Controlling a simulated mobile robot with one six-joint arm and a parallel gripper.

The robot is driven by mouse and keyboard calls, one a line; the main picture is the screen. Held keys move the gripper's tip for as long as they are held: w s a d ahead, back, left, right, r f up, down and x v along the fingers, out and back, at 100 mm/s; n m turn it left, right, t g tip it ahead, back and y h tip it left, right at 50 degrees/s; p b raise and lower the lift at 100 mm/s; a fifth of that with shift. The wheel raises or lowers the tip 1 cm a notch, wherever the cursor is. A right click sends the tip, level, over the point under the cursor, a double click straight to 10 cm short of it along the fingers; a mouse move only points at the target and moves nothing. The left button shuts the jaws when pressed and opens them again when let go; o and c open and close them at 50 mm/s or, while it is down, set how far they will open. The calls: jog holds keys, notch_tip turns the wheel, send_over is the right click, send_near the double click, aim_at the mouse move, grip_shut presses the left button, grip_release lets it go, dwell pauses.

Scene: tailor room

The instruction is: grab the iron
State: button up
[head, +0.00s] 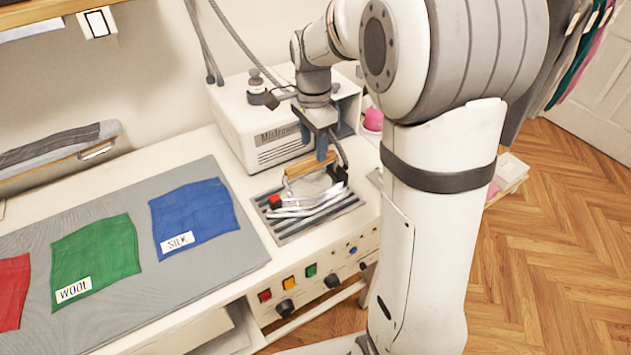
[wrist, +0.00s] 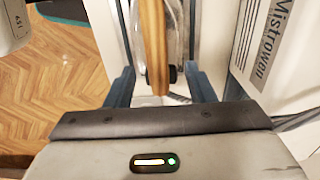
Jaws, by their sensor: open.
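The iron (head: 308,188) has a pale metal body and a wooden handle (head: 309,167). It rests on a dark striped metal plate (head: 290,226) at the right end of the work table. My gripper (head: 322,150) points down at the handle's right end. In the wrist view, the wooden handle (wrist: 155,45) runs between the two spread fingers of my gripper (wrist: 160,73), with a gap visible on each side. The jaws are open and hold nothing. The exact height of the fingertips against the handle is hard to tell.
A white steam unit (head: 262,125) stands close behind the iron, with hoses above it. Blue silk (head: 190,213), green wool (head: 95,253) and red cloth (head: 10,290) lie on a grey mat (head: 225,265) to the left. Buttons and knobs (head: 290,285) line the table's front.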

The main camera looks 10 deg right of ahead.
aim_at(312, 163)
jog(key=shift+a+f+p, duration=0.15)
jog(key=shift+f+p, duration=0.25)
jog(key=shift+f, duration=2.75)
jog(key=shift+f, duration=0.25)
grip_shut()
jog(key=shift+w+r, duration=0.1)
jog(key=shift+r, duration=0.05)
